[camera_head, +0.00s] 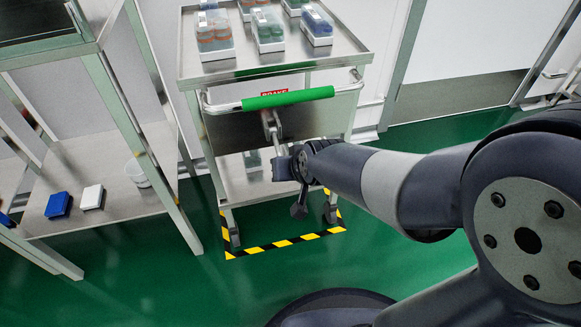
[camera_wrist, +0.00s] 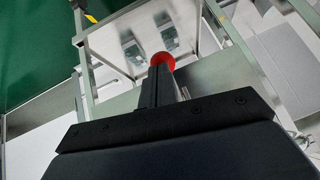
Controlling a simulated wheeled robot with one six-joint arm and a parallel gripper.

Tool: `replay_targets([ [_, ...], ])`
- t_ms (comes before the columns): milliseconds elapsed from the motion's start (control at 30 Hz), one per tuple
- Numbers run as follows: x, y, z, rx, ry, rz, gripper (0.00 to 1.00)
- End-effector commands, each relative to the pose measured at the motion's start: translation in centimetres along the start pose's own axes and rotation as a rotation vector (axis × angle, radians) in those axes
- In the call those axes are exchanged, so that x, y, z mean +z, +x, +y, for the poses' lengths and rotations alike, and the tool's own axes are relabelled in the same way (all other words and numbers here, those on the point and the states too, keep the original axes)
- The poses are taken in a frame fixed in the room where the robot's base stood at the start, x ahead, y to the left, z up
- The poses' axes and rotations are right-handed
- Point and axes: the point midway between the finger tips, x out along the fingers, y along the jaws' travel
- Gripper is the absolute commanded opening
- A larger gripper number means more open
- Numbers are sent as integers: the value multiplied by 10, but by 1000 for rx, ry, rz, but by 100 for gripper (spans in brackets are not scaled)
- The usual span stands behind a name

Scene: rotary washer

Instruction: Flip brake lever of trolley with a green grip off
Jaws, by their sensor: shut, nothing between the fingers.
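The trolley (camera_head: 232,128) is a metal cart with a green grip (camera_head: 290,98) on its front handle bar. A red label reading BRAKE (camera_head: 273,93) shows just behind the grip. My gripper (camera_head: 270,117) is in front of the trolley's front panel, just below the green grip. In the wrist view my gripper's fingers (camera_wrist: 158,76) are together and empty, pointing at a red round knob (camera_wrist: 163,59), probably the brake lever's end. The fingertips overlap the knob's lower edge; I cannot tell whether they touch. The lever's shaft is hidden, and I cannot make out its position.
White boxes of bottles (camera_head: 265,28) stand on the trolley's top. Yellow-black tape (camera_head: 283,244) marks the floor around its wheels. A metal shelf (camera_head: 115,195) with a blue box (camera_head: 58,205) and a white box (camera_head: 91,196) stands close on the left. Green floor in front is clear.

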Motion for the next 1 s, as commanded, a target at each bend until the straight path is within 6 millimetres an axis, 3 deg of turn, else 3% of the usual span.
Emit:
replay_targets([
  [100,10,14,3,0,0,-1,0],
  [400,18,29,6,1,-1,-1,0],
  [1000,21,36,7,2,0,-7,0],
])
